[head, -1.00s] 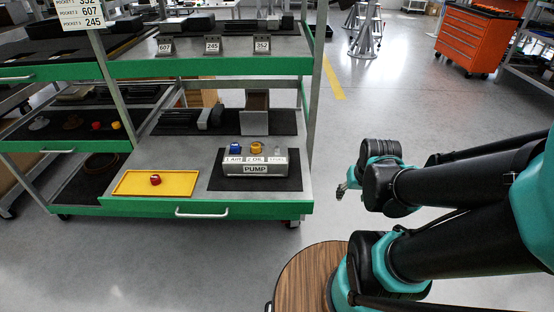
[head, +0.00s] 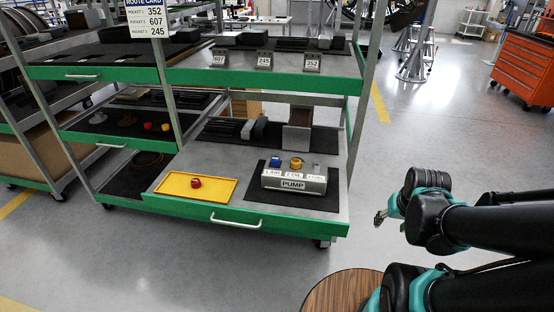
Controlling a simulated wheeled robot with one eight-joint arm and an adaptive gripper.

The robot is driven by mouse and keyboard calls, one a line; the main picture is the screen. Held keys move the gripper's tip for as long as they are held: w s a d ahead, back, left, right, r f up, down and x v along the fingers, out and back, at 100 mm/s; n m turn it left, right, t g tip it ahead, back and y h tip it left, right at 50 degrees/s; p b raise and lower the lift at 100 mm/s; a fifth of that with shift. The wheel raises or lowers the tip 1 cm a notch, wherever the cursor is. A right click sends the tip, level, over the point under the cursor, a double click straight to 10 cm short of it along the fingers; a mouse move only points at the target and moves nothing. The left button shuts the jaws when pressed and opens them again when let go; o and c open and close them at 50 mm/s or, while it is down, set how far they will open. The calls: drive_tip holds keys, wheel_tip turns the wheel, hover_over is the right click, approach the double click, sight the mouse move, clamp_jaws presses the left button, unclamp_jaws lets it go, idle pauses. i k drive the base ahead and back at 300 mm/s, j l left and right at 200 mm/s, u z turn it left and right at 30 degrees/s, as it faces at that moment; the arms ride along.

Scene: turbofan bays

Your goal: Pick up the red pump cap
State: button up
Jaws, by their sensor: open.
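The red pump cap (head: 196,183) sits on the yellow tray (head: 222,194) at the front left of the pulled-out lower shelf. The grey pump block (head: 293,179) stands on a black mat to the right of the tray. A blue cap (head: 275,162) and a yellow cap (head: 296,163) sit on top of it, at its left and middle places. My gripper (head: 379,218) is to the right of the shelf, over the floor, empty and well apart from the red cap. It is small in this view, and its jaws look open.
The shelf has a green front edge with a white handle (head: 236,222). An upper shelf (head: 263,79) with numbered blocks overhangs behind, and a metal post (head: 363,110) rises at the right. A round wooden top (head: 342,293) is at the bottom. The floor between shelf and gripper is clear.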

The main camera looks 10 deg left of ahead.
sight(196, 184)
drive_tip(key=j, duration=1.6)
drive_tip(key=j+u, duration=0.1)
drive_tip(key=j, duration=1.45)
drive_tip(key=k, duration=0.25)
